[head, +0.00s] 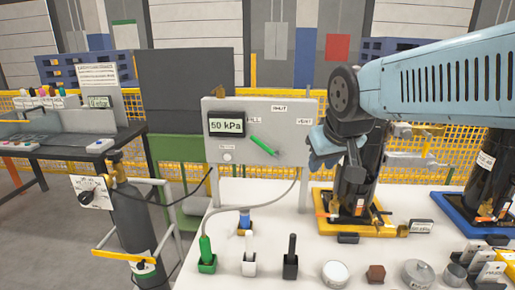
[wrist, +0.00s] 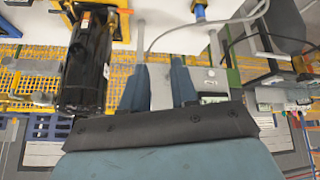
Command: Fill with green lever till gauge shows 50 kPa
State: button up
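The grey control panel (head: 290,150) stands upright at the back of the white table. Its gauge (head: 227,123) reads 50 kPa. The green lever (head: 264,146) lies slanted, its upper left end on the side of the FILL label, away from SHUT and VENT. My gripper (head: 322,148) is at the panel's right edge, to the right of the lever and apart from it. In the wrist view its two blue fingers (wrist: 160,82) are spread with nothing visible gripped between them. The lever cannot be made out in the wrist view.
A hose runs from the panel to a green-topped fitting (head: 206,254) on the table. A black cylinder in a yellow base (head: 378,226) stands right of the panel. A gas bottle on a trolley (head: 137,220) stands left. Several small parts line the table front.

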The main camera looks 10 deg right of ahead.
jog(key=w+d+f+n+t, duration=0.2)
jog(key=w+d, duration=0.1)
jog(key=w, duration=0.5)
jog(key=w+d+f+n+t, duration=0.1)
jog(key=w+d+n+t, duration=0.15)
jog(key=w, duration=0.55)
jog(key=n+t+y, duration=0.5)
jog(key=n+y, duration=0.4)
jog(key=y, duration=0.1)
send_near(264, 147)
jog(key=shift+g, duration=0.25)
jog(key=x, duration=1.1)
jog(key=shift+w+d+r, duration=0.1)
jog(key=shift+d+r, duration=0.05)
jog(key=shift+r, duration=0.1)
jog(key=shift+c, duration=0.3)
grip_shut()
